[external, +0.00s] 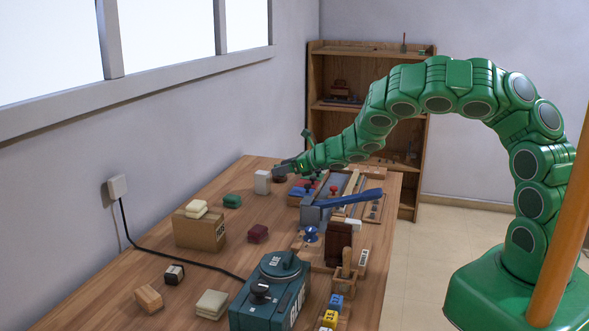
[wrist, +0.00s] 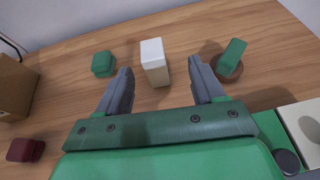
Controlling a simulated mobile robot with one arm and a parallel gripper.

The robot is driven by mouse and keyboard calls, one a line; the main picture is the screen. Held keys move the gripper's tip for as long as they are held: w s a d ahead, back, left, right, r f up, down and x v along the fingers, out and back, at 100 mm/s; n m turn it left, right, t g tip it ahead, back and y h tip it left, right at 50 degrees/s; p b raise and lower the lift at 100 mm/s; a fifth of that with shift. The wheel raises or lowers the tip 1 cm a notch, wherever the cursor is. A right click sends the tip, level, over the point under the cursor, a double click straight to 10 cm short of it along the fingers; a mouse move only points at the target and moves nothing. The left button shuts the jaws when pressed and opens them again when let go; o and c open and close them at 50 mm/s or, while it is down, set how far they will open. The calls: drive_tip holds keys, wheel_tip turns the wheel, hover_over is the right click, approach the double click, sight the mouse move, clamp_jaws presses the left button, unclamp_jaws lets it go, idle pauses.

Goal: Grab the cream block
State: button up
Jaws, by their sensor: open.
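A tall cream-white block (wrist: 153,58) stands upright on the wooden table in the wrist view. It lies ahead of my gripper (wrist: 160,72), roughly between the two grey fingertips and nearer the left one. The fingers are spread apart and hold nothing. In the external view the pale block (external: 262,182) stands at the far left part of the table. My gripper (external: 285,168) is just right of it. I cannot tell whether a finger touches the block. Other cream pieces (external: 197,208) lie on a cardboard box, and a pale beige block (external: 212,304) lies near the front.
A green block (wrist: 104,64) lies left of the pale block, and another green piece (wrist: 232,52) sits to its right on a brown disc. A maroon block (external: 258,234), the cardboard box (external: 200,234) and a teal machine (external: 270,295) stand nearer. A blue-handled device (external: 345,199) is at right.

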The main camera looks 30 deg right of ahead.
sight(268, 174)
drive_tip(key=shift+s+a+f, duration=0.35)
drive_tip(key=shift+a+f, duration=0.25)
drive_tip(key=shift+x, duration=3.8)
drive_tip(key=shift+r, duration=0.1)
drive_tip(key=c, duration=1.1)
drive_tip(key=shift+o, duration=0.2)
